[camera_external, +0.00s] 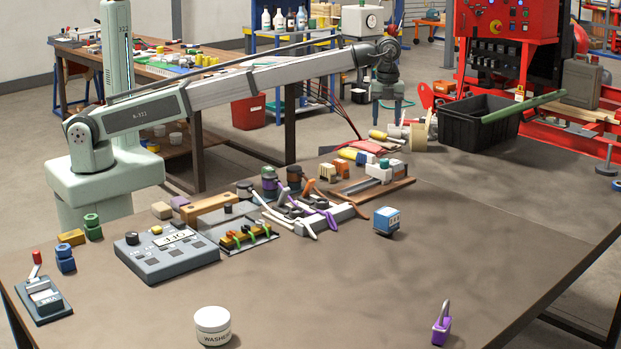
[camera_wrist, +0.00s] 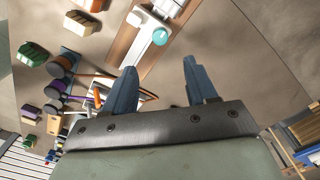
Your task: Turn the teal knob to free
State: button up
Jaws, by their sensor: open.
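The teal knob is a round teal disc (camera_wrist: 160,37) on a white slider-like fixture (camera_wrist: 147,42) mounted on a brown wooden board (camera_wrist: 122,45). In the external view a small teal spot (camera_external: 384,163) shows at the far part of the same board (camera_external: 400,186). No readable marking for free shows. My gripper (camera_external: 387,117) hangs above the table's far part, pointing down, clear of the board. In the wrist view its two blue-grey fingers (camera_wrist: 159,68) are apart with nothing between them, and the knob appears just beyond their tips.
Levers with purple and white handles (camera_external: 315,215), a grey control box (camera_external: 165,257) and a blue block (camera_external: 386,220) stand around the board. A black crate (camera_external: 478,125) and a cluster of rolls (camera_external: 418,136) lie farther back. The front right of the table (camera_external: 480,240) is mostly clear.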

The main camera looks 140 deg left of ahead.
aim_at(385, 160)
notch_tip(385, 160, down, 13)
jog(key=shift+r, duration=0.2)
dwell(0.3)
jog(key=shift+c, duration=0.2)
grip_shut()
dwell(0.3)
